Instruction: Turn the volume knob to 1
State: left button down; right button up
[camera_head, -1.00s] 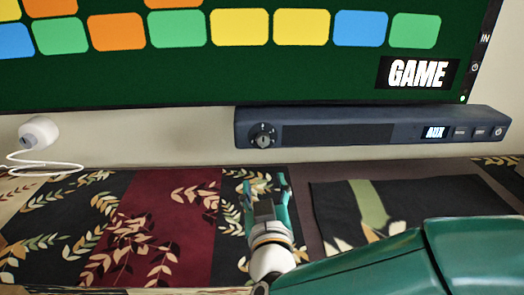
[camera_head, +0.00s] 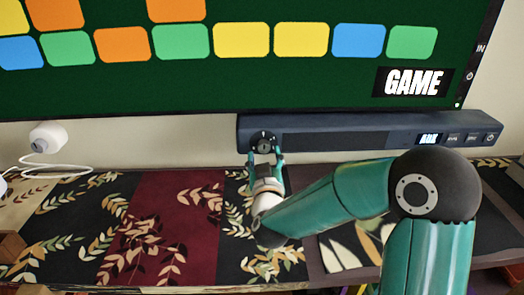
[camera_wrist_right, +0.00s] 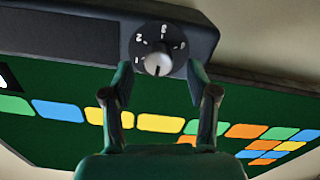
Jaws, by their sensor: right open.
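The volume knob (camera_head: 264,142) is a round dark dial at the left end of the dark soundbar (camera_head: 335,138). In the right wrist view the knob (camera_wrist_right: 158,60) has a pale centre and white numbers around it; I cannot tell for sure which number it points to. My right gripper (camera_head: 266,160) is open just in front of and slightly below the knob. In the wrist view its fingers (camera_wrist_right: 160,78) stand on either side of the knob, with gaps and no clear contact. My left gripper is not in view.
A large green screen (camera_head: 200,85) with coloured tiles hangs above the soundbar. The shelf below has a patterned cloth (camera_head: 170,225). A white round device (camera_head: 47,138) with a cable is at the left. A lit display (camera_head: 428,139) and buttons are at the soundbar's right end.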

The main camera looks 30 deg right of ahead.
jog(key=shift+x, duration=1.35)
jog(key=shift+c, duration=0.4)
grip_shut()
jog(key=shift+a, duration=0.15)
